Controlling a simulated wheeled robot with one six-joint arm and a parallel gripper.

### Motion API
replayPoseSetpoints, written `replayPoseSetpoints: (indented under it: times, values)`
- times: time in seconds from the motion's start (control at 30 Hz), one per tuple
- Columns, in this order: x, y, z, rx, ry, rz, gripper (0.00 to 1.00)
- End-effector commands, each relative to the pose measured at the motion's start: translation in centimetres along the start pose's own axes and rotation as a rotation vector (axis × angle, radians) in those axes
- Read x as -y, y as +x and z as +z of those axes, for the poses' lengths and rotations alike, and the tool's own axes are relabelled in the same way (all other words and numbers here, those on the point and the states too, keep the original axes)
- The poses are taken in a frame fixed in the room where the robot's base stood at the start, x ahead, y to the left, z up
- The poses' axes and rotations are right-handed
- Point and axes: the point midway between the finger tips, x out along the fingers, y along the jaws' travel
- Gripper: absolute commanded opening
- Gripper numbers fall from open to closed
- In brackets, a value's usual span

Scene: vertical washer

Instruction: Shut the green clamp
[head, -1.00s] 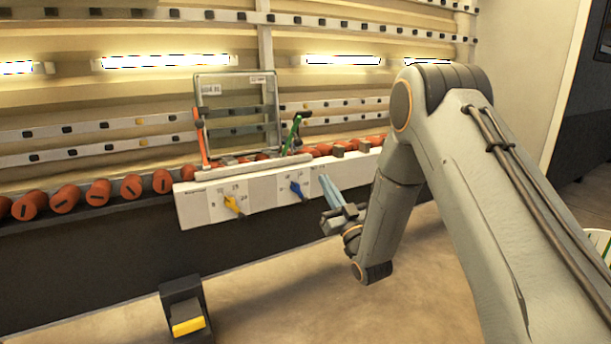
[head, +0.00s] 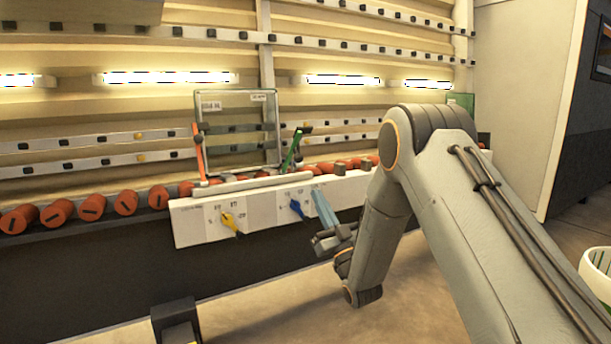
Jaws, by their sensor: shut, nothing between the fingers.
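The green clamp (head: 292,151) stands tilted at the right lower corner of a framed glass pane (head: 238,130). Its lever leans up and to the right, with a dark tip. An orange clamp (head: 199,150) stands nearly upright at the pane's left side. My gripper (head: 317,194) is shut and empty. Its light blue fingers point up in front of the white panel, below and to the right of the green clamp, and look apart from it.
The white panel (head: 188,224) carries a yellow knob (head: 229,221) and a blue knob (head: 297,208). Several red rollers (head: 91,207) line the ledge behind it. A dark pedal box (head: 176,318) stands on the floor, and a white basket (head: 597,270) is at the right edge.

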Motion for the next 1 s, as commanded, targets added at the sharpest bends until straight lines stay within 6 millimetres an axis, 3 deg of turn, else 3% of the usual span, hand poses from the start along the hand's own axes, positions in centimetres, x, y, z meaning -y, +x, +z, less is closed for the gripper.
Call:
replayPoseSetpoints:
  times: [0.3,0.5,0.7,1.0]
  values:
    - [0.0,6.3,0.1,-0.005,-0.001,-0.001,0.0]
    - [0.0,9.0,0.2,-0.002,0.0,0.0,0.0]
    - [0.0,10.2,0.1,-0.001,0.001,0.0,0.0]
    - [0.0,10.3,0.0,0.0,0.0,0.001,0.0]
